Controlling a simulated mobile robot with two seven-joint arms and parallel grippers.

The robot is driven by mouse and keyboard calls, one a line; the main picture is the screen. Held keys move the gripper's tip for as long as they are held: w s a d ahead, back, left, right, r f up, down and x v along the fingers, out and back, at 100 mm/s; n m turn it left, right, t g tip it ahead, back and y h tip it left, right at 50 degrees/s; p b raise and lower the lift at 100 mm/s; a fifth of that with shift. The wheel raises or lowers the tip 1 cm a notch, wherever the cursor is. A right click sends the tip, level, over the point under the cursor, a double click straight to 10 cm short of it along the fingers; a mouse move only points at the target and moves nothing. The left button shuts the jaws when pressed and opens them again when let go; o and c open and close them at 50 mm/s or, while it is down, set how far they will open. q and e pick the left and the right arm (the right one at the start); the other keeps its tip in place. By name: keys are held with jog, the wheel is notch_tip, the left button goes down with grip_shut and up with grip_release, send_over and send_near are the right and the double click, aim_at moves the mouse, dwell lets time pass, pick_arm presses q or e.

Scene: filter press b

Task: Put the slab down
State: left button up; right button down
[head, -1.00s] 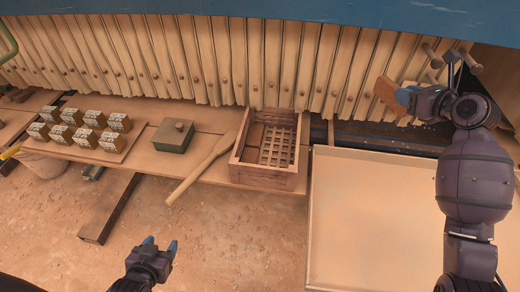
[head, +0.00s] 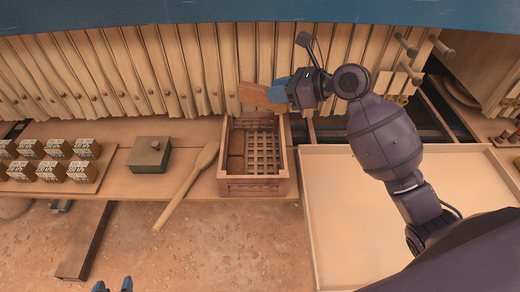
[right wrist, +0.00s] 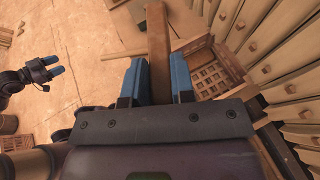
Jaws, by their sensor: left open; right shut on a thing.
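My right gripper (head: 288,92) is shut on a brown slab (head: 258,96), which it holds above the back edge of a wooden crate (head: 252,188). In the right wrist view the slab (right wrist: 158,50) stands between the two blue fingers. The crate (right wrist: 208,78) shows beyond it there, to the right. The crate has a grid at the right of its floor and brown pieces along its left side. My left gripper (head: 113,286) is open and empty at the bottom edge of the head view, only its blue fingertips showing.
A wooden paddle (head: 185,188) leans beside the crate. A green box (head: 149,154) and a board with several labelled blocks (head: 98,180) sit on the shelf to the left. A wide empty tray (head: 345,225) is right of the crate. Pleated filter plates (head: 190,70) stand behind.

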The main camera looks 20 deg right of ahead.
notch_tip(320, 180, down, 18)
jog(key=b, duration=0.3)
dwell(0.4)
jog(key=shift+f, duration=0.55)
jog(key=c, duration=1)
grip_release()
jog(key=shift+o, duration=0.2)
jog(key=r+v, duration=0.1)
jog(key=v, duration=1.1)
jog(key=shift+p, duration=0.35)
jog(key=shift+s, duration=0.1)
